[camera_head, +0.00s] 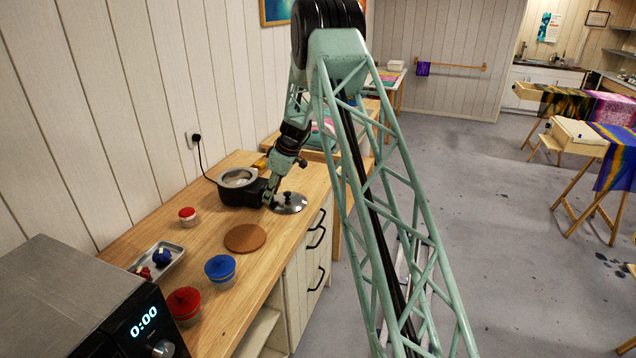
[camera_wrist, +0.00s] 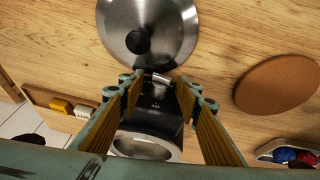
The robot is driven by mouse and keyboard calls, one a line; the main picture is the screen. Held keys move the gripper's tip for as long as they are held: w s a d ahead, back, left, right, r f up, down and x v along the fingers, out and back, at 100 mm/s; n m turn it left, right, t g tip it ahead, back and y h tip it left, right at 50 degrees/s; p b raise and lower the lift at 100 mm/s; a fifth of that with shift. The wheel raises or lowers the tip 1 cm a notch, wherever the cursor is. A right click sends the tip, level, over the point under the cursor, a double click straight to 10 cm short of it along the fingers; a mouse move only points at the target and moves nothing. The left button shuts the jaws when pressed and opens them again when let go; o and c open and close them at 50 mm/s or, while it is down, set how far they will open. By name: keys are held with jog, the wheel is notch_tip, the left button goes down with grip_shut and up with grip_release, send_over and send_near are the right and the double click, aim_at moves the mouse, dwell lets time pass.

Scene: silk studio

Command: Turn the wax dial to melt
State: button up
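The black wax pot (camera_head: 228,195) stands on the wooden counter in the head view. In the wrist view its round opening (camera_wrist: 145,148) shows at the bottom, partly hidden by my gripper. Its black control box (camera_wrist: 160,112) carries small white marks too small to read. A small silver dial (camera_wrist: 158,78) sits at the box's far end. My gripper (camera_wrist: 158,84) is open, with one finger on each side of the dial and box. I cannot tell whether either finger touches the dial. My gripper also shows beside the pot in the head view (camera_head: 268,196).
A metal lid (camera_wrist: 165,22) lies just beyond the dial. A round cork mat (camera_head: 245,238), a blue jar (camera_head: 220,270) and red jars (camera_head: 185,307) stand nearer. A tray (camera_head: 175,264) and a microwave-like appliance (camera_head: 60,295) are at left. The wall is close behind the pot.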

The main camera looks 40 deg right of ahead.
jog(key=shift+s+a+t+h, duration=0.15)
jog(key=shift+t+h, duration=0.25)
jog(key=shift+h, duration=0.3)
